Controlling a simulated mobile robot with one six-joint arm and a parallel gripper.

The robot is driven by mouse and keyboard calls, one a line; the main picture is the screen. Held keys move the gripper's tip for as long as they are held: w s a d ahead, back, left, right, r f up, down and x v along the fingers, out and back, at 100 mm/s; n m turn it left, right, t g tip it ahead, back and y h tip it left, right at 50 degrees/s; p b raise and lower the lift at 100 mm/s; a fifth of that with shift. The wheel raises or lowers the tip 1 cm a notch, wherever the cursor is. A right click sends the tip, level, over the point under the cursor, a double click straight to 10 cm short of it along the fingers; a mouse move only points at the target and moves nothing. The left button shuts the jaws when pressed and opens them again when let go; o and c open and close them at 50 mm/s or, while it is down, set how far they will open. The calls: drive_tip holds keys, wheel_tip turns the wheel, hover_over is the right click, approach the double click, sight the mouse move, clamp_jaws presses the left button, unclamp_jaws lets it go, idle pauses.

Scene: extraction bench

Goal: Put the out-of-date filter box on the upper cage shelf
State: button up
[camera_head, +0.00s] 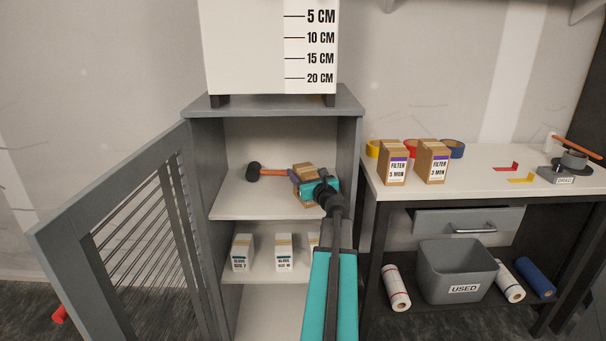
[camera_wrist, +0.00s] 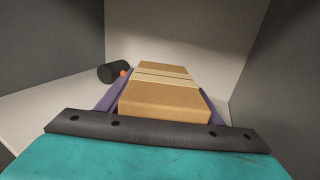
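A brown cardboard filter box (camera_head: 303,170) is inside the grey cage (camera_head: 202,160), at the level of its upper shelf (camera_head: 240,207). In the wrist view the box (camera_wrist: 165,98) lies between the purple fingers of my gripper (camera_wrist: 163,92), close against both. My gripper (camera_head: 305,183) reaches in from the front right and appears shut on it. The label on this box is hidden, and I cannot tell whether its underside touches the shelf. The cage door (camera_head: 130,235) stands open to the left.
A mallet (camera_head: 255,172) with a black head lies left of the box on the upper shelf. Small white boxes (camera_head: 284,252) stand on the shelf below. Two filter boxes (camera_head: 432,162) stand on the bench (camera_head: 480,185) at right. A USED bin (camera_head: 457,272) sits beneath it.

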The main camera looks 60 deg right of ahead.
drive_tip(key=shift+o, duration=0.6)
drive_tip(key=shift+r, duration=0.2)
drive_tip(key=v, duration=1)
drive_tip(key=shift+f, duration=0.15)
drive_tip(key=shift+b+v, duration=0.4)
drive_tip(key=shift+v, duration=0.6)
